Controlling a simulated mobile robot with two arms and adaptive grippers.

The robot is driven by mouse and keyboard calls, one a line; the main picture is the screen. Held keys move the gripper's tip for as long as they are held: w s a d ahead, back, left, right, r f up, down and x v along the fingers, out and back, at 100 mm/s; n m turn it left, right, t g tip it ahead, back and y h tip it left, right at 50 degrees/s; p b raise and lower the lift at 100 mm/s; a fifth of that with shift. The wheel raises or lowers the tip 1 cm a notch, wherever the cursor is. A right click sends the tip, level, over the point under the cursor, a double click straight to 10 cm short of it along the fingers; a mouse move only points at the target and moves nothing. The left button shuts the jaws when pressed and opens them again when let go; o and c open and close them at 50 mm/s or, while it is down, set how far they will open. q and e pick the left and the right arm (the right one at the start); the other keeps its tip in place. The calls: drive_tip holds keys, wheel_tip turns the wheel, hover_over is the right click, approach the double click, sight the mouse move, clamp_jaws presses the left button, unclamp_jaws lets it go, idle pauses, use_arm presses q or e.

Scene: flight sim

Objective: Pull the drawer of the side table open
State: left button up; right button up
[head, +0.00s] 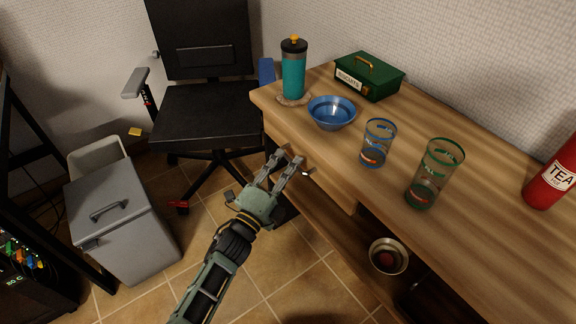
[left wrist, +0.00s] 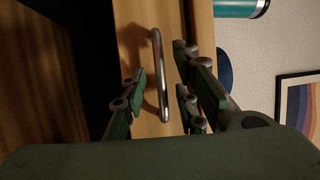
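The wooden side table (head: 470,222) runs along the wall at right in the head view. Its drawer front (head: 328,188) faces me and looks flush with the table; it also shows in the left wrist view (left wrist: 132,42). The drawer's metal bar handle (left wrist: 158,75) stands between the fingers of my left gripper (left wrist: 161,82). The fingers are open, one on each side of the bar, with gaps visible. In the head view my left gripper (head: 288,158) is at the drawer front, and only a bit of the handle shows. My right gripper is out of view.
On the table stand a teal tumbler (head: 293,75), a blue bowl (head: 332,113), two glasses (head: 376,145), a green biscuit tin (head: 369,77) and a red tea canister (head: 552,182). An office chair (head: 208,112) and grey bin (head: 118,222) stand left. The tiled floor before the drawer has free room.

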use_arm(q)
drive_tip(key=shift+w+d+r, duration=0.1)
drive_tip(key=shift+w+d, duration=0.15)
drive_tip(key=shift+w, duration=0.1)
drive_tip(key=shift+c, duration=0.4)
clamp_jaws()
